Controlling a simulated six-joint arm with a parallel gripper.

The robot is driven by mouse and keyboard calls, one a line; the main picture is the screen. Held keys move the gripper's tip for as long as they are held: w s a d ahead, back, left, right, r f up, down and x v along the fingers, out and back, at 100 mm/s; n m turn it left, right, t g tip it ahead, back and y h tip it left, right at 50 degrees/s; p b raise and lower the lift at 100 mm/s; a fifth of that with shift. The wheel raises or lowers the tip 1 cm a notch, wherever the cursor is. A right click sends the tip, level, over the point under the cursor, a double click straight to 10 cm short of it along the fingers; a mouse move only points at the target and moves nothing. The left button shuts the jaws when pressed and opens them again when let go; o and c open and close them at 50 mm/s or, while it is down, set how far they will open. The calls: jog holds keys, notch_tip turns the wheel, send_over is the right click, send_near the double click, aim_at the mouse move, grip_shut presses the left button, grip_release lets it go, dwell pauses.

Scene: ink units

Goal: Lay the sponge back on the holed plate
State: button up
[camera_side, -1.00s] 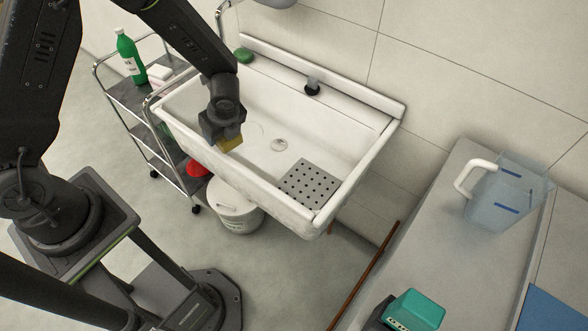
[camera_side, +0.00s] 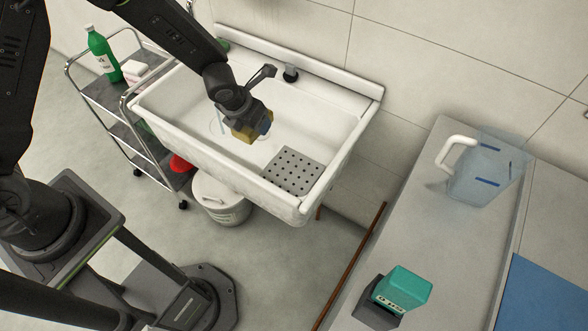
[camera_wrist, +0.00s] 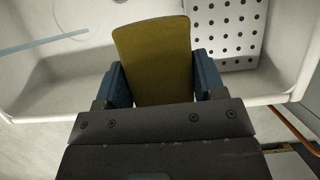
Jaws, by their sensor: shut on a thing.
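The yellow sponge (camera_wrist: 153,55) is held between the two blue fingers of my gripper (camera_wrist: 160,85) in the wrist view. In the side view my gripper (camera_side: 252,128) is over the white sink, with the sponge (camera_side: 240,133) partly hidden by it. The holed plate (camera_side: 292,171) is a grey square with rows of dark holes at the sink's front right corner. It also shows in the wrist view (camera_wrist: 222,22), up and right of the sponge. The sponge appears apart from the plate, to its left and above the basin.
The white sink (camera_side: 340,140) has raised rims around the plate. A tap or spout stands at its back wall. A steel trolley (camera_side: 118,108) with a green bottle (camera_side: 103,55) stands left. A bench at right holds a clear jug (camera_side: 485,172) and a teal block (camera_side: 403,288).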

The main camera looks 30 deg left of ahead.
send_over(296, 169)
jog(key=s, duration=0.1)
notch_tip(296, 169, down, 7)
jog(key=shift+r, duration=0.1)
jog(key=shift+s+d+f, duration=0.1)
jog(key=shift+f, duration=1.9)
jog(key=shift+f, duration=0.15)
jog(key=o, duration=0.9)
jog(key=shift+c, duration=0.2)
jog(key=v, duration=1.2)
jog(key=shift+r, duration=0.25)
